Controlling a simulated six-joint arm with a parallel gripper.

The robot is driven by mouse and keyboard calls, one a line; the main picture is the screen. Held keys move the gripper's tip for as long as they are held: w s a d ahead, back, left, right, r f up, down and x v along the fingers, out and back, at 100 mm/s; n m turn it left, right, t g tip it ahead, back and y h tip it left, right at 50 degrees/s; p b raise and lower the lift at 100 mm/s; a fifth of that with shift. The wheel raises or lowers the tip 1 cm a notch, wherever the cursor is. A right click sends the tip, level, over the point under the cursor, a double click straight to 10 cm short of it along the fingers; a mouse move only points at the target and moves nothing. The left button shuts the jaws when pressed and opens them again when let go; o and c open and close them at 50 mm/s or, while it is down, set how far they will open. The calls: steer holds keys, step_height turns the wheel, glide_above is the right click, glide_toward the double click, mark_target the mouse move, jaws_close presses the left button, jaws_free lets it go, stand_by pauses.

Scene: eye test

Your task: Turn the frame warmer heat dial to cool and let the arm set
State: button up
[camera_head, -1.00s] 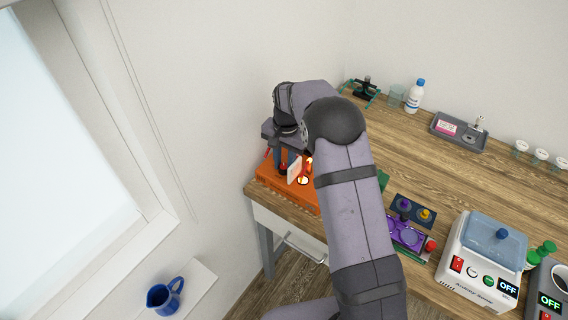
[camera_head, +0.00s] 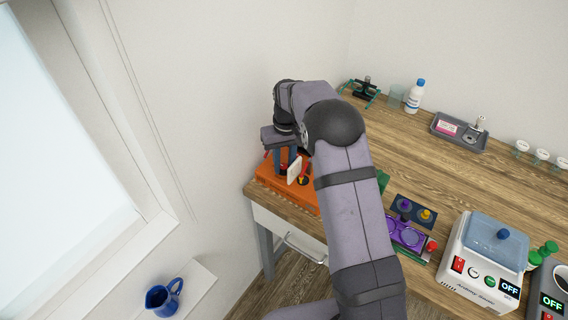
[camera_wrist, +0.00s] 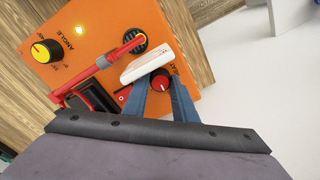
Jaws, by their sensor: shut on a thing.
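The orange frame warmer (camera_head: 268,176) sits at the table's near-left corner; my arm hides part of it. In the wrist view its top (camera_wrist: 110,15) shows a yellow-capped angle dial (camera_wrist: 44,51) and a black heat dial with a red cap (camera_wrist: 161,79). My gripper (camera_wrist: 160,92) is shut on the heat dial, one blue finger on each side. A red glasses-like arm (camera_wrist: 105,61) lies across the warmer, with its upper end at a dark round opening (camera_wrist: 134,38). A white plate (camera_wrist: 149,59) stands beside the dial, close to the fingers.
A small yellow light (camera_wrist: 79,30) is lit on the warmer. A purple tray (camera_head: 408,236), a white machine (camera_head: 478,262) reading OFF and a grey tray (camera_head: 459,133) stand to the right. A blue jug (camera_head: 164,297) is on a low ledge at left.

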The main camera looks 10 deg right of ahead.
mark_target(285, 166)
steer(key=shift+w+r+n, duration=0.1)
steer(key=shift+n, duration=0.5)
steer(key=o, duration=1)
steer(key=shift+o, duration=0.2)
steer(key=shift+d+r+b, duration=0.1)
steer(key=shift+r+b, duration=1.15)
steer(key=shift+r, duration=2.4)
